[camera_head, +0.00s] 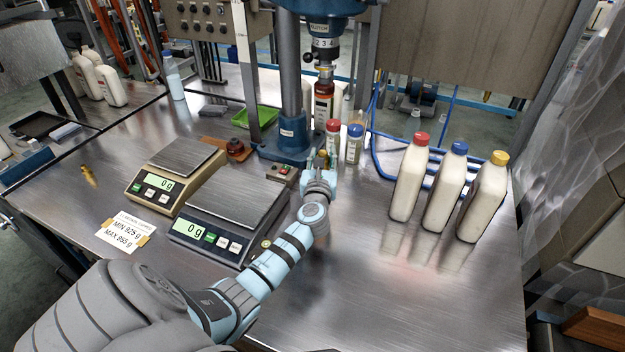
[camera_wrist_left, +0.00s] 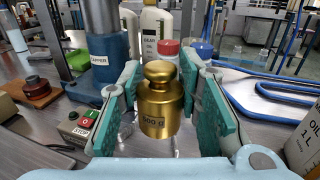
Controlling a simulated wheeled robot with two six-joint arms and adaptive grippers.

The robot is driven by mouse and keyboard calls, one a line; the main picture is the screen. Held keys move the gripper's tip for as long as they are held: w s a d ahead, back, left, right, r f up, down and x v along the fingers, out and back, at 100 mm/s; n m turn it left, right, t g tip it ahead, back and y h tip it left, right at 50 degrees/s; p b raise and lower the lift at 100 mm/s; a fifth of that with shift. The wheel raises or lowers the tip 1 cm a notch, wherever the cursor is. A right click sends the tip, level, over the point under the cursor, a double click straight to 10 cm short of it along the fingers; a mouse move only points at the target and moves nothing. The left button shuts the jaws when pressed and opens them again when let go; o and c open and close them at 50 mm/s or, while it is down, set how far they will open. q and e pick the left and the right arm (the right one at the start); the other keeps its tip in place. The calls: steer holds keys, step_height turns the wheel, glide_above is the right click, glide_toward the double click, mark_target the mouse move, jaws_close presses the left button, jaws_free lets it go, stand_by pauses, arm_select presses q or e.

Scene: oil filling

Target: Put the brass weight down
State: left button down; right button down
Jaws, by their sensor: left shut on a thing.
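The brass weight (camera_wrist_left: 160,105), marked 500 g, is upright between the two green finger pads in the left wrist view. My left gripper (camera_wrist_left: 162,112) is shut on it. In the head view my left gripper (camera_head: 322,176) is right of the front scale, in front of the red-capped and blue-capped small bottles. Only a small brass part of the weight (camera_head: 322,157) shows there; the gripper hides the rest. How far its base is from the table is hard to tell. My right gripper is not in view.
Two scales, a front one (camera_head: 219,226) and a rear one (camera_head: 160,196), both read 0 g. A blue capper column (camera_head: 290,135) and its button box (camera_head: 281,172) stand close by. Several white oil bottles (camera_head: 408,185) stand right. The front right table is clear.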

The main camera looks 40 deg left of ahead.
arm_select(q)
step_height(320, 180, down, 12)
steer(key=b, duration=0.6)
steer(key=shift+w+r, duration=0.15)
steer(key=shift+r, duration=0.3)
steer(key=shift+f, duration=0.2)
steer(key=c, duration=1.5)
jaws_free()
steer(key=shift+c, duration=0.2)
steer(key=o, duration=0.4)
